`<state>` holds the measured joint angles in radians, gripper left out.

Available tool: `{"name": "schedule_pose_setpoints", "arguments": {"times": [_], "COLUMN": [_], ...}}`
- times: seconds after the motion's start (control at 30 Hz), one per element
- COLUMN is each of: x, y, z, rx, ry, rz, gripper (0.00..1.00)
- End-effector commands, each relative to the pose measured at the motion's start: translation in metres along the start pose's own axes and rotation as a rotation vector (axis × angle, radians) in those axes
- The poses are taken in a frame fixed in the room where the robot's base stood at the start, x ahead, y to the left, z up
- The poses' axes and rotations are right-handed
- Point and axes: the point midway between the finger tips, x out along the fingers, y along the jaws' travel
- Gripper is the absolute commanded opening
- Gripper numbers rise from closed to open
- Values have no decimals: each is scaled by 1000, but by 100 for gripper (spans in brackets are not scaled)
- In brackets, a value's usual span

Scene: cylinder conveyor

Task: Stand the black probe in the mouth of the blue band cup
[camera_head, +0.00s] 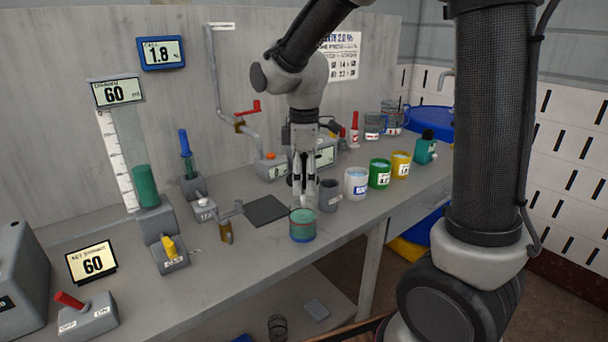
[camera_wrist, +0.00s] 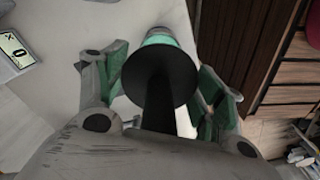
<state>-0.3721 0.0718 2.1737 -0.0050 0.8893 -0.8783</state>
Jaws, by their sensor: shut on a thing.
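The blue band cup (camera_head: 302,230) stands near the table's front edge. It is clear, with green contents and a blue band low on its side. My gripper (camera_head: 303,198) points down just above and behind it. In the wrist view my gripper (camera_wrist: 160,88) is shut on the black probe (camera_wrist: 160,76), which shows as a wide black disc with a dark stem between the fingers. Part of the cup (camera_wrist: 160,36) shows beyond the disc, whose edge overlaps it in the picture. Its mouth is mostly hidden, and I cannot tell whether the probe touches it.
A dark grey cup (camera_head: 329,194) stands close right of my gripper. White (camera_head: 356,184), green (camera_head: 379,174) and yellow (camera_head: 401,165) cups line up farther right. A dark square pad (camera_head: 266,210) lies left of my gripper. A tap (camera_head: 227,229) stands left of the blue band cup.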

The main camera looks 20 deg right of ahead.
Motion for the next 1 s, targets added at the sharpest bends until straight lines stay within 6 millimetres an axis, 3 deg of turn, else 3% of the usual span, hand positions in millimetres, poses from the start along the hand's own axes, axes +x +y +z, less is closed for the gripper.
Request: {"name": "schedule_pose_setpoints", "arguments": {"times": [1.0], "x": [46], "y": [0], "z": [0], "rx": [0], "ry": [0], "rz": [0], "gripper": [42]}}
